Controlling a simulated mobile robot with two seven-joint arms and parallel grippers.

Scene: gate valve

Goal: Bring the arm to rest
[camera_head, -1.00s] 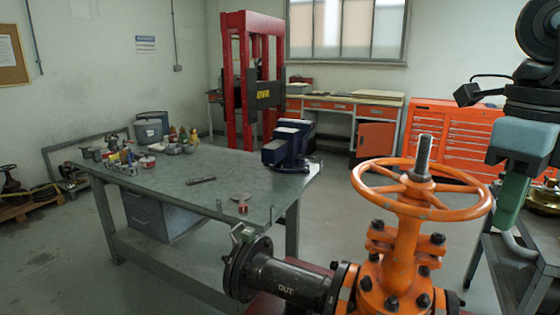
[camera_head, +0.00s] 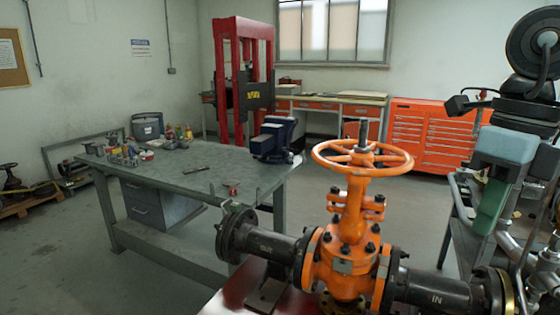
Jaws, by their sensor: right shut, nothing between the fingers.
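The orange gate valve (camera_head: 345,250) stands upright in the lower middle of the head view, with its round handwheel (camera_head: 332,162) on top and a bare stem rising through the hub. Black flanged pipes run from both sides of it, marked OUT at left and IN at right. My right arm comes down at the right edge. My right gripper (camera_head: 487,222) hangs pointing down, to the right of the handwheel and clear of it. It is shut and empty. My left gripper is not in view.
A grey workbench (camera_head: 200,205) with a blue vise (camera_head: 272,140), small tools and jars stands at left. A red press (camera_head: 240,80) and an orange tool cabinet (camera_head: 430,135) stand behind. A cart (camera_head: 460,255) is behind my right arm. Floor between bench and cabinet is clear.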

